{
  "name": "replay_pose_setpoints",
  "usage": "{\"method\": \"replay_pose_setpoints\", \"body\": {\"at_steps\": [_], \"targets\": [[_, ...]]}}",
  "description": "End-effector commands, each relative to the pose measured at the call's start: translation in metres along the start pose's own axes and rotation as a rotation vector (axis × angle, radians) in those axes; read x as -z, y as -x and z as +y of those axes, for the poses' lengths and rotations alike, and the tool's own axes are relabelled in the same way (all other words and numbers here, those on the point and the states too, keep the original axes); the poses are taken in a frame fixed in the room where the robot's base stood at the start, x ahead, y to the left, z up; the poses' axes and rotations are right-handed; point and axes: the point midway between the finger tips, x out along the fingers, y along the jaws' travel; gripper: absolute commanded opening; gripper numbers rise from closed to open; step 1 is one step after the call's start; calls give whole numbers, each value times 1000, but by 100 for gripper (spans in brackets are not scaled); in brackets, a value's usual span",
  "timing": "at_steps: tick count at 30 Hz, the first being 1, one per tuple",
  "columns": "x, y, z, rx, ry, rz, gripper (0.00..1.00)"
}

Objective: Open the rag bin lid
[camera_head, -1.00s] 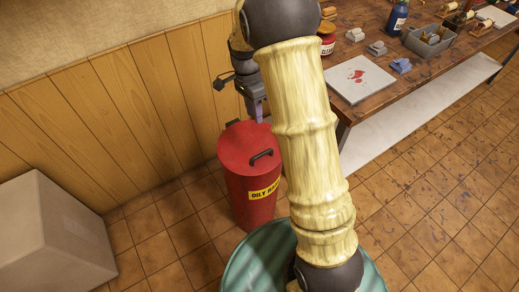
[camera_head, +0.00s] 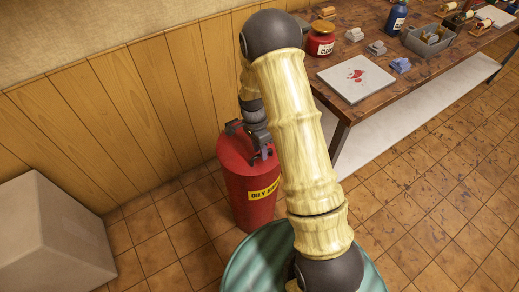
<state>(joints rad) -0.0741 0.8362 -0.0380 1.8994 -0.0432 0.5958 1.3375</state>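The rag bin (camera_head: 250,198) is a red cylinder with a yellow "OILY RAGS" label, part of which is hidden. It stands on the tiled floor by the wood-panelled wall. Its red lid (camera_head: 228,152) looks closed. My gripper (camera_head: 263,158) points down at the front of the lid, where the dark lid handle was visible earlier. The handle is now covered or merged with the dark fingers. I cannot tell whether the fingers are open or shut on it.
A wooden workbench (camera_head: 335,108) with a red jar (camera_head: 321,38), a stained white board (camera_head: 357,80) and a grey bin (camera_head: 430,42) stands at the right. A pale box (camera_head: 50,235) stands at the left. Tiled floor is free at the right.

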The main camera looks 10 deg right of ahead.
Motion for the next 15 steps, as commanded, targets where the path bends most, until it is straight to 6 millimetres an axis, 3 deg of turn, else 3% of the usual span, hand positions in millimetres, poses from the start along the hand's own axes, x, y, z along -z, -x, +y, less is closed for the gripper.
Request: {"method": "replay_pose_setpoints", "body": {"at_steps": [10,15], "targets": [[-2,-5,0,0,3,1,32],[-1,-4,0,0,2,1,0]]}}
